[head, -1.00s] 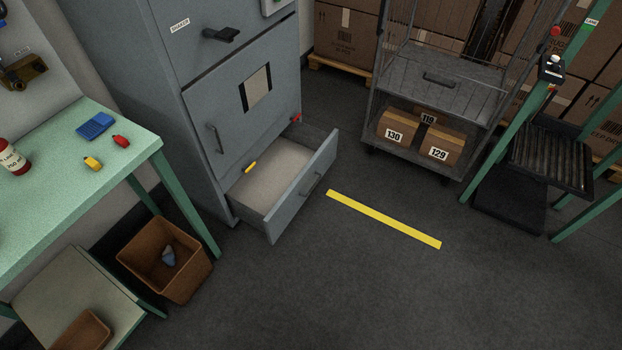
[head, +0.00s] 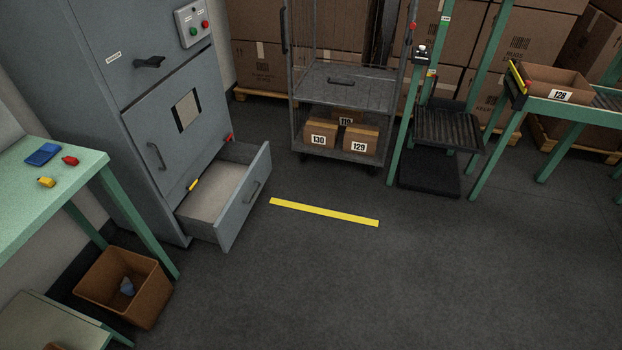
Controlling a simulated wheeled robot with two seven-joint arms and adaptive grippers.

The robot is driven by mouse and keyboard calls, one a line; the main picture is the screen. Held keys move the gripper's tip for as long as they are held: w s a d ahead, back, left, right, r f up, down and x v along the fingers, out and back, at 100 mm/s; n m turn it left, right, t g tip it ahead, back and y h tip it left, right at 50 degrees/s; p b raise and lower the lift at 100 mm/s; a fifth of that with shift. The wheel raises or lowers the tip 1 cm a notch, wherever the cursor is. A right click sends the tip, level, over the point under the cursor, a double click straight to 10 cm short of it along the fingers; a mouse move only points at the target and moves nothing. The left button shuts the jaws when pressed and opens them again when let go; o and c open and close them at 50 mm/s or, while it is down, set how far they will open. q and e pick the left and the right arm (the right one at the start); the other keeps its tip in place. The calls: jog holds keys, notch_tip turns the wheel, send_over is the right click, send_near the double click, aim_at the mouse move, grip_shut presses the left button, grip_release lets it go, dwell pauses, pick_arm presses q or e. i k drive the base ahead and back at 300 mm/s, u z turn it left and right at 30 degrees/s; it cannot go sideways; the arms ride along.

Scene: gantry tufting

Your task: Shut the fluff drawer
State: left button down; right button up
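The fluff drawer (head: 246,200) is at the bottom of the grey cabinet (head: 110,110) on the left. It stands pulled out, with its front panel away from the cabinet and a bar handle on that panel. Its inside looks pale, and I cannot tell whether that is a fill or the bare floor of it. A yellow piece (head: 193,185) and a red piece (head: 229,137) sit at the cabinet's lower edge, by the drawer opening. Neither of my grippers shows in the head view.
A green table (head: 40,190) stands at the left, with a brown bin (head: 125,290) below it. A yellow floor stripe (head: 324,212) lies right of the drawer. A wire cart (head: 345,90) with boxes stands behind. The floor in front of the drawer is clear.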

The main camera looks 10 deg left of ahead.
aim_at(215, 211)
jog(key=z, duration=0.7)
jog(key=i, duration=1.7)
jog(key=u, duration=1)
jog(key=i, duration=0.9)
jog(key=u, duration=1.05)
